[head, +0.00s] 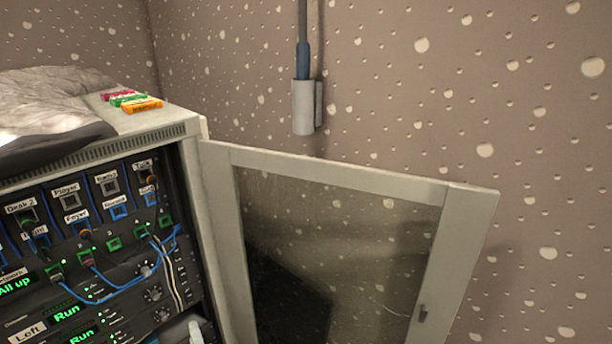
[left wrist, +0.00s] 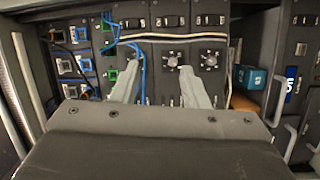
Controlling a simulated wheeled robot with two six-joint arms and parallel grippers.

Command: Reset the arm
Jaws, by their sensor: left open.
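My left gripper (left wrist: 158,78) is open, with its two pale fingers spread and nothing between them. In the left wrist view it points at the front of a rack of panels with knobs (left wrist: 209,60), sockets and blue cables (left wrist: 142,70). I cannot tell whether the fingertips touch the panel. In the head view only a pale bit of the left gripper (head: 195,331) shows at the bottom edge, in front of the rack. My right gripper is in neither view.
The rack cabinet (head: 212,225) stands at left, its glass door (head: 468,240) swung open to the right. Blue cables (head: 120,286) hang across its sockets. Red, green and orange labelled pieces (head: 143,106) and a crumpled cover (head: 50,92) lie on top. A wall holder (head: 303,106) hangs above the door.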

